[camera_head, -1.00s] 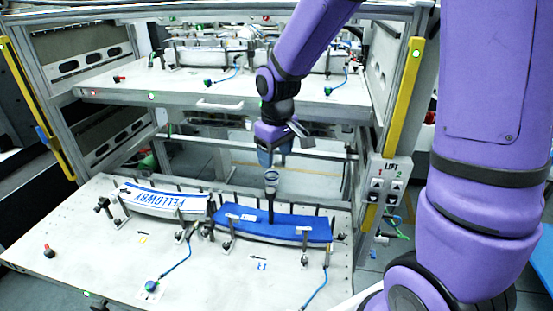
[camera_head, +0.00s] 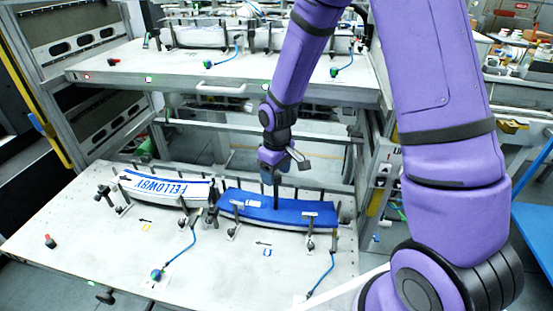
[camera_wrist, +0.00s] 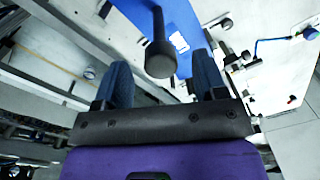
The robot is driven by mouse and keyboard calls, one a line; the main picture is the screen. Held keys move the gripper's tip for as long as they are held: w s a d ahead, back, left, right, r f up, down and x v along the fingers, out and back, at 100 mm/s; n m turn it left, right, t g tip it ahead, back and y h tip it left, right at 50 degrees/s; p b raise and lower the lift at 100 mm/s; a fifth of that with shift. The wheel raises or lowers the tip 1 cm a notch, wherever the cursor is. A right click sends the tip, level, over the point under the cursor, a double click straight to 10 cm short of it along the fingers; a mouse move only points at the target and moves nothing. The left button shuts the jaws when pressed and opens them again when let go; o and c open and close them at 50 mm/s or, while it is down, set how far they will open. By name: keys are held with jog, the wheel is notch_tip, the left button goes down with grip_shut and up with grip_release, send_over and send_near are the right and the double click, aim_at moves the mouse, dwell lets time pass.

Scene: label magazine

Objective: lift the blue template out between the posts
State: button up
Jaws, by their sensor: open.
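The blue template (camera_head: 290,212) lies in the right-hand nest of the lower shelf, a curved blue plate with a white label. A dark handle (camera_head: 276,199) stands up from it. Its round knob (camera_wrist: 160,60) shows in the wrist view. Dark posts (camera_head: 310,234) with clamp heads stand along the template's front edge, and thin posts line its back. My gripper (camera_head: 277,174) is directly above the handle, pointing down. In the wrist view my gripper (camera_wrist: 163,78) is open, with one blue finger on each side of the knob. Whether a finger touches it cannot be told.
A white template marked FELLOWBY (camera_head: 165,188) sits in the left nest, close by. An upper shelf (camera_head: 215,88) with a handle overhangs behind my wrist. Blue cables (camera_head: 322,278) run on the lower shelf (camera_head: 110,250), whose front is mostly clear.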

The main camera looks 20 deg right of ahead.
jog(key=shift+f, duration=1.7)
jog(key=shift+c, duration=0.2)
grip_shut()
notch_tip(320, 180, up, 13)
dwell(1.5)
dwell(0.4)
